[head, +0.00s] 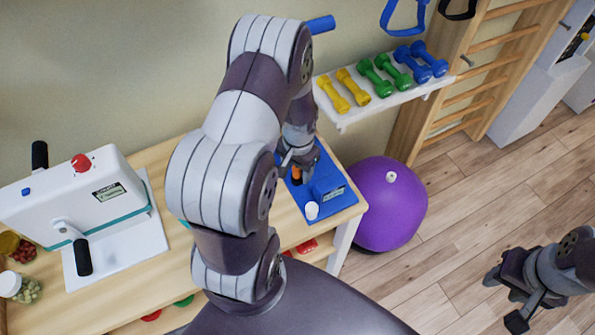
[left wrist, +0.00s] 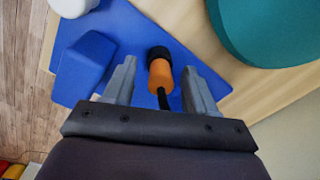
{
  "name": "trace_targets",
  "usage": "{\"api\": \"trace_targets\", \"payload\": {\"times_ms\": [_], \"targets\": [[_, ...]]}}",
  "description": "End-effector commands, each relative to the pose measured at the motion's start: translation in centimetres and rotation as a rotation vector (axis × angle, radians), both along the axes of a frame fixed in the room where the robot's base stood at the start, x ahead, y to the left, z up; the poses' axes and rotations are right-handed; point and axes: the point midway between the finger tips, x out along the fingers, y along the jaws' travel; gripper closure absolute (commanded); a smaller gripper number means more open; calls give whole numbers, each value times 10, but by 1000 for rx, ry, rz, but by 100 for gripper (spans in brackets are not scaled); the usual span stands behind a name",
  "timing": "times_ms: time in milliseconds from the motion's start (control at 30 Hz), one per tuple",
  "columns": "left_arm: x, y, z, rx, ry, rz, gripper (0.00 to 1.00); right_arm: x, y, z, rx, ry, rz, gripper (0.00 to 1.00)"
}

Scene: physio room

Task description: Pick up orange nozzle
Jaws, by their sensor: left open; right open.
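The orange nozzle (head: 297,176) has a black tip and stands on a blue mat (head: 338,200) on the right end of the wooden table. In the left wrist view the nozzle (left wrist: 160,75) shows orange with a black end and a dark stem running toward my gripper. My left gripper (head: 293,162) is open over it, with one finger on each side and gaps between fingers and nozzle. In the head view the gripper partly hides the nozzle. My right gripper (head: 508,297) is open and empty at the lower right, over the floor.
A blue block (left wrist: 85,70) and a white container (head: 312,210) are beside the nozzle. A teal object (left wrist: 265,30) is near in the wrist view. A white machine (head: 80,190) stands left. Dumbbells lie on a shelf (head: 385,100); a purple ball (head: 388,205) is right.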

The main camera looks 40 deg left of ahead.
Motion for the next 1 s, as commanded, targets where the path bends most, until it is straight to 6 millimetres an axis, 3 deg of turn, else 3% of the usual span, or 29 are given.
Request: {"api": "trace_targets", "payload": {"times_ms": [200, 367, 733, 1000], "targets": [[0, 0, -1, 0, -1, 0, 47, 0, 0, 0, 0, 0, 0, 57], [0, 0, -1, 0, -1, 0, 99, 0, 0, 0, 0, 0, 0, 57], [1, 0, 4, 1, -3, 0, 100, 0, 0, -1, 0, 0, 0, 57], [3, -2, 42, 2, -5, -2, 100, 0, 0, -5, 0, 0, 0, 57]]}}
